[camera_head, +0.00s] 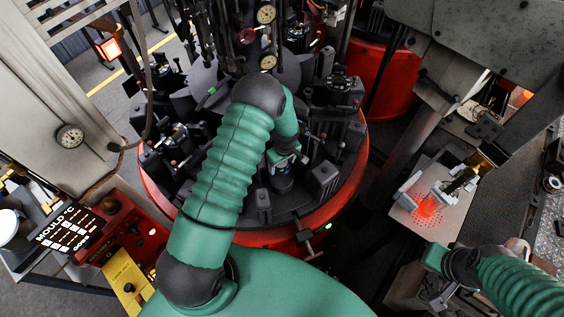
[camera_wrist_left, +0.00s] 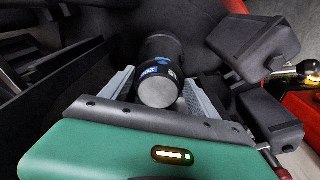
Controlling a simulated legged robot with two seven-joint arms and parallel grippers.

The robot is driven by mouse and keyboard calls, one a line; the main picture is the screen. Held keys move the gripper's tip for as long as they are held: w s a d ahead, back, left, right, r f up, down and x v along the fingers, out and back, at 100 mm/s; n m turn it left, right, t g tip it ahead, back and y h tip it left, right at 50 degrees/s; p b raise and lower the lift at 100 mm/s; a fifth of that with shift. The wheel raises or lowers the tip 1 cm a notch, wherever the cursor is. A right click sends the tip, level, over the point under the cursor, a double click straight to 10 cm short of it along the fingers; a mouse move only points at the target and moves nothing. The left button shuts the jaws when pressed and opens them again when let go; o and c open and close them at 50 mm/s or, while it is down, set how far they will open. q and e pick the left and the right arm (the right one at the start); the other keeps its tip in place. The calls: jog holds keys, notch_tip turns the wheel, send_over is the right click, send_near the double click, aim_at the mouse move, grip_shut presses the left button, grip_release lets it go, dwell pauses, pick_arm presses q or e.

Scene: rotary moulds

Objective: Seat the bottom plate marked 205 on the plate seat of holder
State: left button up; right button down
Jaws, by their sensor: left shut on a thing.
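My left gripper (camera_head: 283,163) reaches down among the black holders on the rotary table. In the left wrist view its two grey fingers (camera_wrist_left: 154,92) are shut on a dark round piece (camera_wrist_left: 158,52) with a grey end and a blue-and-white tag. The same dark piece shows below the gripper in the head view (camera_head: 281,182). I cannot tell whether it touches the holder, and the plate seat is hidden. My right gripper (camera_head: 437,297) is at the lower right, its fingers unclear.
The rotary table has a red rim (camera_head: 352,178) and carries several black blocks. A black block (camera_wrist_left: 255,45) stands close right of my left gripper. A perforated plate (camera_head: 432,222) with a glowing orange piece is at right. A MOULD display (camera_head: 68,228) is at left.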

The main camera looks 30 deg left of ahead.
pick_arm(q)
jog(key=b, duration=0.3)
send_over(282, 180)
jog(key=f, duration=0.5)
jog(key=shift+w+a+f, duration=0.1)
jog(key=shift+w+a, duration=0.15)
jog(key=shift+w, duration=0.1)
jog(key=shift+f+b, duration=0.75)
jog(key=shift+b, duration=0.2)
jog(key=shift+s+d, duration=0.15)
jog(key=shift+d, duration=0.05)
jog(key=shift+f+b, duration=0.1)
jog(key=shift+b, duration=0.35)
jog(key=shift+f+b, duration=0.35)
jog(key=shift+f, duration=0.05)
jog(key=shift+s+d+f, duration=0.1)
jog(key=shift+s+f, duration=0.1)
jog(key=shift+d, duration=0.1)
